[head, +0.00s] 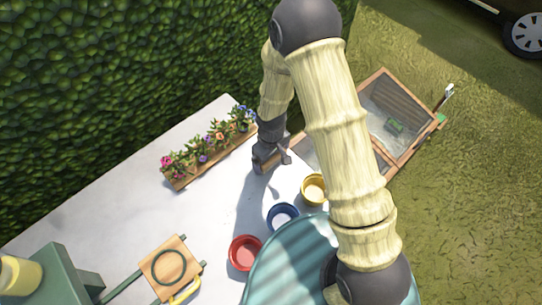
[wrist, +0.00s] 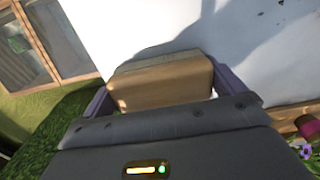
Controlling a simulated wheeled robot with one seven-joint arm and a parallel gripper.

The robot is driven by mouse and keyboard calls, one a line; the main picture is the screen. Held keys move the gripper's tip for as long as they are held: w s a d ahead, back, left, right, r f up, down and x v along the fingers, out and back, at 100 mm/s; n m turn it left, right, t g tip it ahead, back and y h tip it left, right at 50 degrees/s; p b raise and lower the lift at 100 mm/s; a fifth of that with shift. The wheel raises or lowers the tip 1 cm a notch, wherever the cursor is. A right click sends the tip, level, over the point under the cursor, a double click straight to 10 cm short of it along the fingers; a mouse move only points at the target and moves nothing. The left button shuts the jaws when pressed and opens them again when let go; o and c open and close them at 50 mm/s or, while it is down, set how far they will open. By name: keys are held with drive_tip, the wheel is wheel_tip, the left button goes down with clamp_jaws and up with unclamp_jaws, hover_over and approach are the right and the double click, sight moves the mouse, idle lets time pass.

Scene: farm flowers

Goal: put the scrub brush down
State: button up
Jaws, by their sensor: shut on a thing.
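My gripper (head: 264,158) is over the far right part of the pale table (head: 130,190), to the right of the flower planter. In the wrist view my gripper (wrist: 162,88) is shut on a tan, wooden-looking block, the scrub brush (wrist: 160,85). The block sits between the two dark fingers. Only a small tan part of the brush (head: 260,168) shows in the head view, below the fingers. Its bristles cannot be made out. I cannot tell whether it touches the table.
A flower planter (head: 176,184) stands left of my gripper. Yellow (head: 313,189), blue (head: 283,217) and red (head: 245,253) bowls stand nearer. A wooden-framed glazed box (head: 405,150) lies right, beyond my arm. A wooden board (head: 170,268) lies front left. A hedge (head: 130,80) rises behind.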

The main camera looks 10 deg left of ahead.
drive_tip(key=shift+s+d+f+b, duration=0.2)
drive_tip(key=shift+f+b, duration=0.1)
drive_tip(key=shift+f, duration=0.2)
drive_tip(key=o, duration=0.7)
drive_tip(key=shift+s, duration=0.1)
drive_tip(key=shift+c, duration=0.2)
drive_tip(key=shift+w+a+r+p, duration=0.1)
drive_tip(key=shift+w+r+p, duration=0.1)
drive_tip(key=shift+r+p, duration=0.3)
wheel_tip(320, 180, up, 12)
drive_tip(key=b, duration=0.1)
drive_tip(key=shift+w, duration=0.1)
drive_tip(key=shift+r, duration=0.1)
